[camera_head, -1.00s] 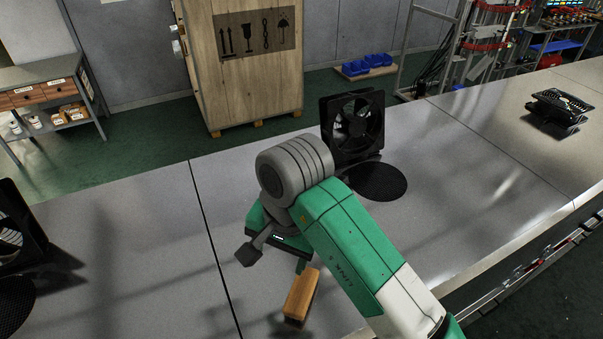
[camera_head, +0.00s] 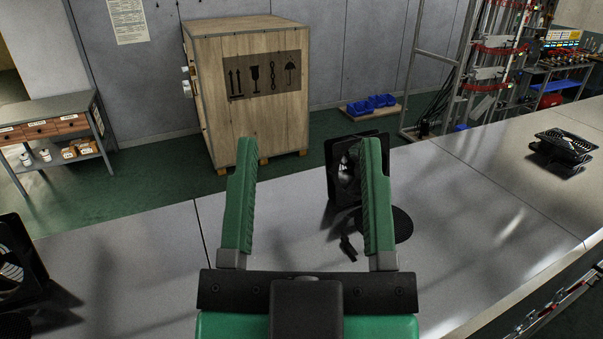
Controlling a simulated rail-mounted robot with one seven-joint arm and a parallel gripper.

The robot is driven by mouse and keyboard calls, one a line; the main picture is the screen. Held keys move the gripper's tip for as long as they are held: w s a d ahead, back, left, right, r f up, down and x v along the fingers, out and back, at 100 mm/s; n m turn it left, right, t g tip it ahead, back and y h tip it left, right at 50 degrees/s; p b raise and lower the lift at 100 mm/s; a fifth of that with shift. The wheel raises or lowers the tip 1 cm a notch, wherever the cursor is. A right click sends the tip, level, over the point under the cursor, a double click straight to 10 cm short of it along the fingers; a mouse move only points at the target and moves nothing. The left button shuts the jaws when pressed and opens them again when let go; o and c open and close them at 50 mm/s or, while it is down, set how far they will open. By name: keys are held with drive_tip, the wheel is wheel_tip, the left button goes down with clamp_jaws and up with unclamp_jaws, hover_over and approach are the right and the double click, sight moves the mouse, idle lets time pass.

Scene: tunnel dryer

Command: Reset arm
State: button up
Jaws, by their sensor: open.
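My gripper (camera_head: 309,150) stands large in the front middle of the head view, its two green ribbed fingers pointing up and set wide apart. Nothing is between the fingers. Its dark palm bar (camera_head: 240,290) and green wrist fill the bottom middle. The rest of my arm is out of view. The gripper hides part of the grey bench (camera_head: 490,215) and part of a black fan (camera_head: 343,165) with a dark round base (camera_head: 402,225).
A wooden crate (camera_head: 265,120) stands on the green floor behind the bench. Another black fan (camera_head: 15,255) is at the left edge, and a black device (camera_head: 562,147) sits at far right. Blue bins (camera_head: 370,104), a side table (camera_head: 50,115) and a metal rack stand behind.

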wheel_tip(320, 180, up, 9)
drive_tip(key=p, duration=0.9)
drive_tip(key=shift+a+r, duration=0.1)
drive_tip(key=shift+c, duration=0.2)
idle(0.4)
